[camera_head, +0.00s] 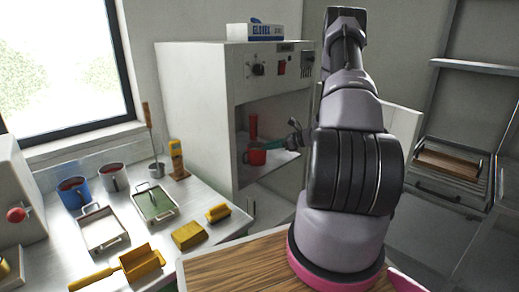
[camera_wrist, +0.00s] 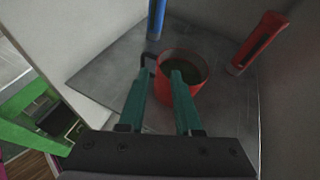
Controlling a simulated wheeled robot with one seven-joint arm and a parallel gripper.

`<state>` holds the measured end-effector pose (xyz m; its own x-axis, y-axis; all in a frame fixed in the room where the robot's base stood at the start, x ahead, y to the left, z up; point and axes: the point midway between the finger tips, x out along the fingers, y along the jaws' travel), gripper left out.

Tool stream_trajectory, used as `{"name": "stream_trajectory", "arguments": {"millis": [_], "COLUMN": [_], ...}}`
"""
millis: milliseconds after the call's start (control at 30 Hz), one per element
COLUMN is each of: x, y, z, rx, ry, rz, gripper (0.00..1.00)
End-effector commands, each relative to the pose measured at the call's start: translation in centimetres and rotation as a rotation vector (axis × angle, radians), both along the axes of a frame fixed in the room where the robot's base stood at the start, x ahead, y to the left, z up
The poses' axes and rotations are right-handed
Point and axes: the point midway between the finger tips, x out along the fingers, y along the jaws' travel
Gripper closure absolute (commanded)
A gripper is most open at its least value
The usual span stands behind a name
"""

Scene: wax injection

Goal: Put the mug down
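The red mug (camera_head: 256,157) is inside the white cabinet, at the shelf (camera_head: 280,161). In the wrist view the mug (camera_wrist: 170,98) is upright with a dark inside, over the grey shelf plate (camera_wrist: 105,78), and its dark handle is at its left. My gripper (camera_wrist: 164,72) has two teal fingers spread apart. The left fingertip is by the handle, and the right one overlaps the mug's opening. The near left wall shows between them, with a gap. Contact with the mug is not clear. In the head view the fingers (camera_head: 272,144) are just above and right of the mug.
A red object (camera_wrist: 258,43) stands right of the mug and a blue one (camera_wrist: 156,18) behind it. Cabinet walls enclose the shelf. The left table (camera_head: 75,250) holds a blue mug (camera_head: 74,194), a grey mug (camera_head: 114,178), trays and yellow blocks. A glove box (camera_head: 255,32) tops the cabinet.

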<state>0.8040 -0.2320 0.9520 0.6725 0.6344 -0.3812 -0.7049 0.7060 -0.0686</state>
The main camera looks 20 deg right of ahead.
Motion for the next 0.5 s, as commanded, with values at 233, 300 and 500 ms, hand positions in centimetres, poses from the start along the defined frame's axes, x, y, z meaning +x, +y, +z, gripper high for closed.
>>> {"name": "stream_trajectory", "arguments": {"millis": [233,300,500], "x": [-2.7,-3.1,-3.4], "y": [-2.6,-2.9,-3.1], "z": [1.6,1.8,1.9], "rx": [0.000,0.001,0.000], "ry": [0.000,-0.001,0.001], "rz": [-0.001,0.000,0.002], "gripper": [0.67,0.67,0.67]}}
